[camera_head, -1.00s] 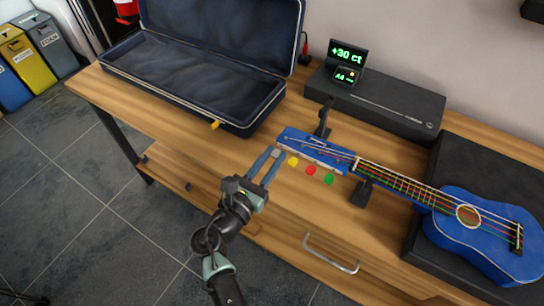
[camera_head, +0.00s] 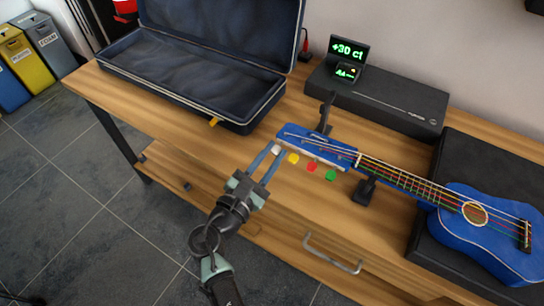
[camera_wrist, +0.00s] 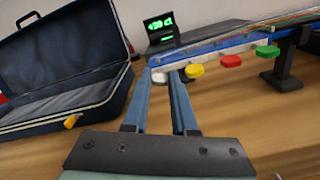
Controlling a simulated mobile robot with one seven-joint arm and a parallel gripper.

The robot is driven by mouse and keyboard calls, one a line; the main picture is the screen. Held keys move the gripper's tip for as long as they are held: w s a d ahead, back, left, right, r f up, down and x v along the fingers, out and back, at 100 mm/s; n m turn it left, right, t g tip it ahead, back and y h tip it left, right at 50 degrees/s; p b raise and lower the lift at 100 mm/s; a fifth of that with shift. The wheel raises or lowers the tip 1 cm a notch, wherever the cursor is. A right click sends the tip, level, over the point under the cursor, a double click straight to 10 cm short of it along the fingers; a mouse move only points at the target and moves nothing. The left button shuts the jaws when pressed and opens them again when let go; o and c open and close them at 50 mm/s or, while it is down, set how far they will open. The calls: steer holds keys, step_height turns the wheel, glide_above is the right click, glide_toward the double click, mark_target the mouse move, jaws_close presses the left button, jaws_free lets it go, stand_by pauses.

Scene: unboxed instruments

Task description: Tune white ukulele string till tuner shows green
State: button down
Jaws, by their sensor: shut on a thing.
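White, yellow (camera_head: 293,159), red (camera_head: 312,167) and green (camera_head: 331,175) tuning pegs stick out along the headstock's near edge. My gripper (camera_head: 274,151) is shut on the white peg (camera_head: 276,150), the leftmost one. In the wrist view its blue fingers reach up to the white peg (camera_wrist: 159,77). The tuner display (camera_head: 348,51) reads "+30 ct" in green digits, and it also shows in the wrist view (camera_wrist: 160,27). The smaller readout below is hard to read.
An open dark blue case (camera_head: 190,88) stands on the table to the left. A black stand (camera_head: 326,112) rises behind the headstock and another support (camera_head: 364,191) is under the neck. A black box (camera_head: 400,103) lies behind. The table's front edge has a drawer handle (camera_head: 332,254).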

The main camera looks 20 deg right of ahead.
steer(key=m+b, duration=0.2)
steer(key=m, duration=0.1)
steer(key=m+b, duration=0.1)
steer(key=shift+f+m, duration=0.25)
steer(key=shift+m, duration=0.05)
steer(key=m+b, duration=0.3)
steer(key=shift+m, duration=0.4)
steer(key=m+b, duration=0.3)
steer(key=m, duration=0.1)
steer(key=shift+b, duration=0.3)
steer(key=shift+r+m+b, duration=0.1)
steer(key=shift+m+b, duration=1)
steer(key=shift+m, duration=0.3)
steer(key=c, duration=1)
jaws_free()
steer(key=shift+s, duration=0.1)
